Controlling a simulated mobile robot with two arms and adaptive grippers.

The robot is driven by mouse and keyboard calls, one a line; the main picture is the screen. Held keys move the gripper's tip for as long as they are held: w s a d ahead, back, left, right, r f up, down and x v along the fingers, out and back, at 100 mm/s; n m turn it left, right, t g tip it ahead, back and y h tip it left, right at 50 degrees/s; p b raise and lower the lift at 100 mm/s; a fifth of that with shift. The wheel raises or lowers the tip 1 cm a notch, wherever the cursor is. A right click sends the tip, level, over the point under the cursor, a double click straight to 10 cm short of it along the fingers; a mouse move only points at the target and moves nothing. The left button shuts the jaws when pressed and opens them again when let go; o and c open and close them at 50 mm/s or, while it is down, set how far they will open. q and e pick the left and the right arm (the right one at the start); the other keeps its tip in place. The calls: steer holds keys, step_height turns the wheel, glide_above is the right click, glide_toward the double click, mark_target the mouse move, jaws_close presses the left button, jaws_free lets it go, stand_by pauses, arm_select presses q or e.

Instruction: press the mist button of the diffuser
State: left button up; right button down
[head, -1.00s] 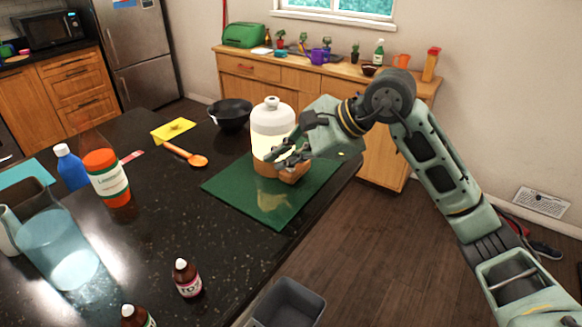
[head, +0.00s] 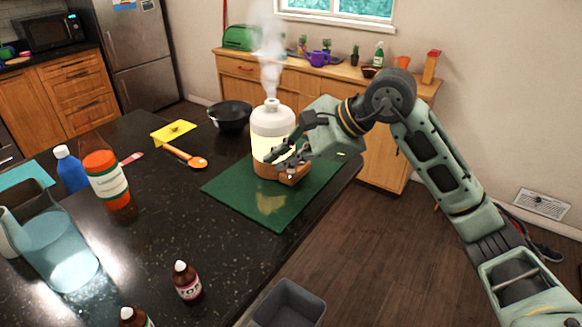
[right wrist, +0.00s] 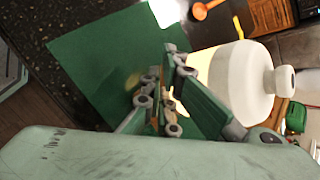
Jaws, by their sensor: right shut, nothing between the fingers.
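The diffuser (head: 273,121) stands upright on a green mat (head: 222,190) near the counter's right edge. It has a white top, a glowing yellow band and a wood-coloured base, and white mist (head: 269,50) rises from its spout. My right gripper (head: 273,157) is shut and empty, with its fingertips at the diffuser's lower front, touching or very close. The fingers hide the mist button. In the right wrist view the diffuser (right wrist: 240,80) is tilted beside my fingers (right wrist: 172,60), with the mat (right wrist: 95,60) beyond. My left gripper is not in view.
A black bowl (head: 230,115), an orange spoon (head: 186,157) and a yellow sponge tray (head: 173,131) lie left of the diffuser. A grey bin (head: 287,303) is below the front edge.

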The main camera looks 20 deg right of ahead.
steer(key=shift+r, duration=0.3)
step_height(320, 180, up, 6)
steer(key=p, duration=0.4)
steer(key=shift+d, duration=0.1)
stand_by(0.6)
